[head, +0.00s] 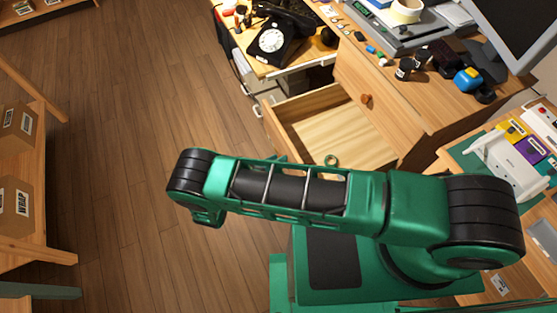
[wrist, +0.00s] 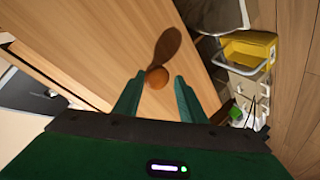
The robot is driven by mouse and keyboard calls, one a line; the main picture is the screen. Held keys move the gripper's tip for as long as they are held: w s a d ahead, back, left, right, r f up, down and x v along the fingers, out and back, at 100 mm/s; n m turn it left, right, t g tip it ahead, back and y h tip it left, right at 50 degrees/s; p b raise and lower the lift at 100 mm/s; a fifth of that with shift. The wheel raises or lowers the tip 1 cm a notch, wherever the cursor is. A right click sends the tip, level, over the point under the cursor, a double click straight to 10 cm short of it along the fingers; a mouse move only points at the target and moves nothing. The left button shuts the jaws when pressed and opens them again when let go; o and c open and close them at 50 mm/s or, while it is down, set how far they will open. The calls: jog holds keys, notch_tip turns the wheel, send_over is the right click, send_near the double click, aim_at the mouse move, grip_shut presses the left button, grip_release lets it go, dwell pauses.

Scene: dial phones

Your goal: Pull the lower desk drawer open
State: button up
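The desk's upper drawer front (head: 385,100) is flush, with a round wooden knob (head: 366,99). Below it, the lower drawer (head: 335,125) stands pulled out, with its inside showing and a small green ring (head: 331,160) in it. In the wrist view a wooden front (wrist: 110,45) carries a round orange-brown knob (wrist: 156,80) with its shadow beside it. My gripper (wrist: 160,76) is open, with one finger on each side of that knob; contact cannot be told. The gripper is hidden in the head view, where my green arm covers part of the drawer.
A black dial phone (head: 276,38) stands on a surface left of the desk. A monitor (head: 520,30) and small items stand on the desktop. A yellow bin (wrist: 248,50) is right in the wrist view. Shelves with boxes (head: 14,195) are at far left; the floor between is clear.

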jog(key=shift+s+d, duration=0.1)
jog(key=shift+s, duration=0.05)
jog(key=v, duration=1)
jog(key=shift+a, duration=0.4)
jog(key=shift+s+r, duration=0.1)
